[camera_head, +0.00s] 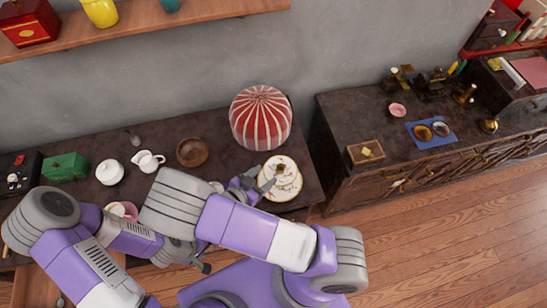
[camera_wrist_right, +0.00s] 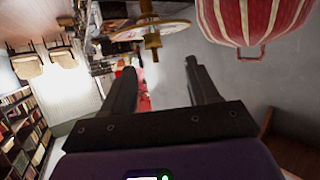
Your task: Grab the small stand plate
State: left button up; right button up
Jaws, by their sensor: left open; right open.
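The small stand plate (camera_head: 284,168) is a tiered white stand with patterned plates and a gold centre piece, at the right end of the dark left-hand table. Its gold-rimmed plate and gold stem (camera_wrist_right: 152,42) show edge-on in the right wrist view, ahead of the fingertips. My right gripper (camera_head: 262,184) is open beside the stand's left edge in the head view. In its wrist view (camera_wrist_right: 160,66) nothing is between the fingers; I cannot tell whether they touch the stand. My left gripper (camera_head: 205,268) is low and left, partly hidden by my right arm, away from the stand.
A red-and-white striped dome (camera_head: 261,120) stands just behind the stand plate. A brown bowl (camera_head: 192,152), white creamer (camera_head: 148,161), white pot (camera_head: 110,172) and green box (camera_head: 65,167) stand further left. A second cabinet (camera_head: 360,120) is to the right, across a narrow gap.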

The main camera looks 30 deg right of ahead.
aim_at(280, 168)
jog(key=x, duration=0.4)
jog(key=s+b+x, duration=0.1)
jog(key=x, duration=0.2)
jog(key=shift+d+f, duration=0.2)
jog(key=shift+f, duration=0.05)
grip_shut()
